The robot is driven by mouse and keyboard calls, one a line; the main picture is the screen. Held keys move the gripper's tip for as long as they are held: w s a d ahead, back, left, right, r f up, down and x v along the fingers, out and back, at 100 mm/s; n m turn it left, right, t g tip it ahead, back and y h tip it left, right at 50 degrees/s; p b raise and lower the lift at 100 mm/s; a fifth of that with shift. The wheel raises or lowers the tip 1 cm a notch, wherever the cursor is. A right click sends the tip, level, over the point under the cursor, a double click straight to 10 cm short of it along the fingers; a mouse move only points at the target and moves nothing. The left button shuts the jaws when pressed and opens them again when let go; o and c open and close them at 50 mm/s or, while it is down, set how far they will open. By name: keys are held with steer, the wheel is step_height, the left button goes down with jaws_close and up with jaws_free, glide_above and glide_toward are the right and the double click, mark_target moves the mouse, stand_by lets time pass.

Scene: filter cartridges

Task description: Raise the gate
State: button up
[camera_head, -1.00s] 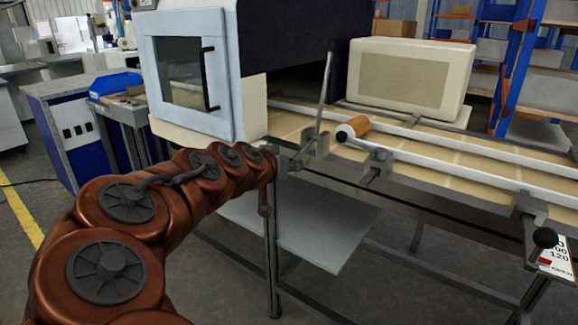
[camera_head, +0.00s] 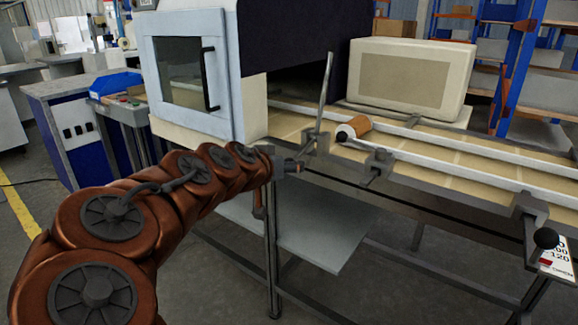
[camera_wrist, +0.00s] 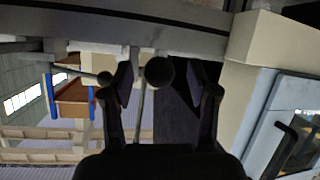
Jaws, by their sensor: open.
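A thin grey bar (camera_head: 325,92) stands upright, slightly tilted, from a bracket on the conveyor's near rail. It also shows upside down in the wrist view (camera_wrist: 139,115). I cannot tell which part is the gate. My gripper (camera_head: 300,161) is at the near rail beside the bar's bracket. In the wrist view my gripper (camera_wrist: 160,96) is open, with a dark round knob (camera_wrist: 158,72) between its fingers, apparently untouched.
An orange cartridge with a white end (camera_head: 357,127) lies on the conveyor behind the second knob. Another black-knobbed lever (camera_head: 546,238) is at the far right, beside a label. A white machine cabinet (camera_head: 190,75) stands to the left and a beige box (camera_head: 410,78) behind.

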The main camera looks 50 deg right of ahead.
steer(key=v, duration=1)
steer(key=shift+d, duration=0.1)
stand_by(0.3)
steer(key=s+a+f+n+g+y, duration=0.1)
steer(key=s+a+f+n+y, duration=0.3)
steer(key=f, duration=0.3)
steer(key=s+a+f+n+g+y, duration=0.1)
steer(key=a+f+y, duration=0.2)
steer(key=a+f, duration=0.45)
steer(key=s+a+f+n+g+y, duration=0.25)
steer(key=s+a+f+n, duration=0.2)
steer(key=a, duration=0.25)
steer(key=s+a+f+n+g+y, duration=0.1)
steer(key=s+a+f+n+y, duration=0.25)
steer(key=s+a, duration=0.3)
step_height(320, 180, up, 27)
steer(key=a+t+p, duration=0.1)
steer(key=p, duration=2.4)
steer(key=shift+s+a+n, duration=0.15)
steer(key=shift+s+n, duration=0.2)
steer(key=shift+n, duration=0.05)
